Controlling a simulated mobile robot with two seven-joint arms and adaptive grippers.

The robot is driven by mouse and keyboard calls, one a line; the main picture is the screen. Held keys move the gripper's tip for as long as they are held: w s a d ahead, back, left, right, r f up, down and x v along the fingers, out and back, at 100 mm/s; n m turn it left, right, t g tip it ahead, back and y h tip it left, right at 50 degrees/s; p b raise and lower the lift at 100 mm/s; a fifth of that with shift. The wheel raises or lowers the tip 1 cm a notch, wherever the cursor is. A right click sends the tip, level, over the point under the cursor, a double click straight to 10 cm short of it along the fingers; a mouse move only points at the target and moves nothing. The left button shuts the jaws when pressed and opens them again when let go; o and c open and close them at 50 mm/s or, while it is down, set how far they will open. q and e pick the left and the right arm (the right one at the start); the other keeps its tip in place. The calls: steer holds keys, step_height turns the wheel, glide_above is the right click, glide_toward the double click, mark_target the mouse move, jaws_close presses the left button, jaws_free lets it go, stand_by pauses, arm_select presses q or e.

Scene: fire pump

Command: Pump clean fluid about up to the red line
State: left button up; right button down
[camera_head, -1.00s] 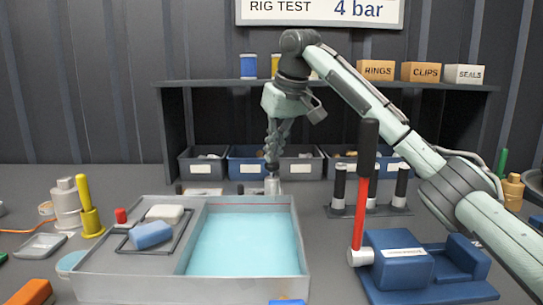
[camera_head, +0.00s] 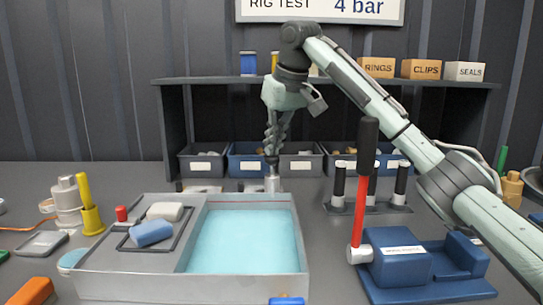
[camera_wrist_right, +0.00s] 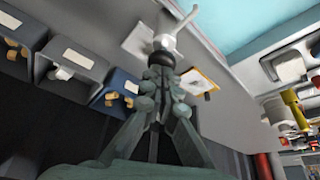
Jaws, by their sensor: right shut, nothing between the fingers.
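A grey tank (camera_head: 110,262) holds light blue fluid (camera_head: 243,242) in its right part. A small pale metal fitting (camera_head: 272,183) stands at the tank's back edge. My right gripper (camera_head: 271,160) points down just above or at this fitting, shut and empty; I cannot tell whether they touch. In the right wrist view, the fingertips (camera_wrist_right: 161,55) meet near the white fitting (camera_wrist_right: 166,38). A red lever (camera_head: 362,205) with a black grip stands upright beside a blue block (camera_head: 400,258) on the right. I cannot make out a red line. My left gripper is out of view.
Several bins (camera_head: 248,163) stand behind the tank under a shelf (camera_head: 220,80). Black cylinders on a rack (camera_head: 366,208) stand behind the lever. A blue sponge (camera_head: 151,233) and a white block (camera_head: 165,211) lie on the tank's left part. A yellow-handled tool (camera_head: 84,190) stands at left.

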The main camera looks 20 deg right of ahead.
steer(key=shift+f+b, duration=0.3)
steer(key=shift+f, duration=0.9)
steer(key=shift+r+p, duration=0.45)
steer(key=shift+r, duration=1.1)
steer(key=shift+f+b, duration=0.45)
steer(key=shift+f, duration=1.1)
steer(key=shift+r, duration=0.1)
steer(key=shift+r+p, duration=0.45)
steer(key=shift+r, duration=1)
